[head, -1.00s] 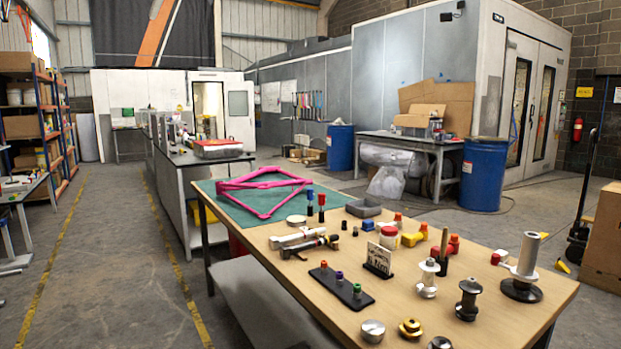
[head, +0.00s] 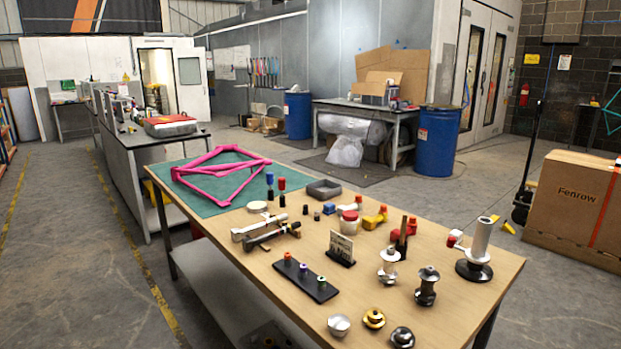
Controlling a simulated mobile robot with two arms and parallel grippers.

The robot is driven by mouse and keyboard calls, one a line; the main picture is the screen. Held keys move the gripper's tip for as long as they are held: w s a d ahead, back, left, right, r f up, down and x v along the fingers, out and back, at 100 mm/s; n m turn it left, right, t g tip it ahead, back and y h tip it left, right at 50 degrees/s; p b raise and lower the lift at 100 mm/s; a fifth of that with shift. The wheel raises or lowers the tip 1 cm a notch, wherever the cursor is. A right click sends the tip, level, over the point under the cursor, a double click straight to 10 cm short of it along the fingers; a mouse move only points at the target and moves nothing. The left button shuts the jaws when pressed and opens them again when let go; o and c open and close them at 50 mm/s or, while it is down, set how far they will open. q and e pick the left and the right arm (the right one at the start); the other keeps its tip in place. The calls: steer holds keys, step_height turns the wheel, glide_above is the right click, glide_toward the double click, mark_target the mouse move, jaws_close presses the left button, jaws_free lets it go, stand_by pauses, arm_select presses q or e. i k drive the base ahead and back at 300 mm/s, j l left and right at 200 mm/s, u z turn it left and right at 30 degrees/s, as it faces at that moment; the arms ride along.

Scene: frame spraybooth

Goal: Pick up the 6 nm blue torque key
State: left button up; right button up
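A blue-topped dark upright item (head: 282,191) stands by the green mat, beside a red-topped one (head: 270,185). I cannot tell from labels which blue item is the 6 nm key. Neither of my grippers is in view.
A black strip (head: 323,292) holds several coloured-capped pieces. A pink frame (head: 222,174) rests on the green mat (head: 188,196). The floor at left is open.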

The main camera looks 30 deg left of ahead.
mark_target(270, 176)
steer(key=i+j+z, duration=0.25)
steer(key=j, duration=0.35)
steer(key=j+z, duration=0.25)
steer(key=j, duration=0.35)
steer(key=j+z, duration=0.25)
steer(key=j, duration=0.4)
